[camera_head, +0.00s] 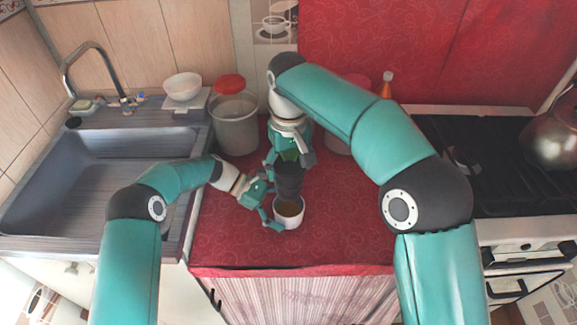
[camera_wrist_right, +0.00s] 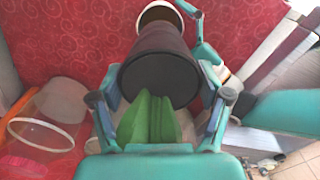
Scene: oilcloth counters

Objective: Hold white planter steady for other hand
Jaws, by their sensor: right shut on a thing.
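The white planter (camera_head: 289,213) stands on the red counter, brown inside. Its rim also shows at the top of the right wrist view (camera_wrist_right: 149,13). My left gripper (camera_head: 272,207) is at its left side, with one finger along the front. The other finger is partly hidden, so I cannot tell whether it grips. The cylinder (camera_head: 289,183) hangs over the planter's back edge in the head view; contact is unclear.
A clear bin (camera_head: 236,133) with a red lid stands behind on the left. A sink (camera_head: 100,185) lies left and a black stove (camera_head: 470,165) right. An orange-capped bottle (camera_head: 386,86) is at the back. The red counter (camera_head: 340,235) is clear right of the planter.

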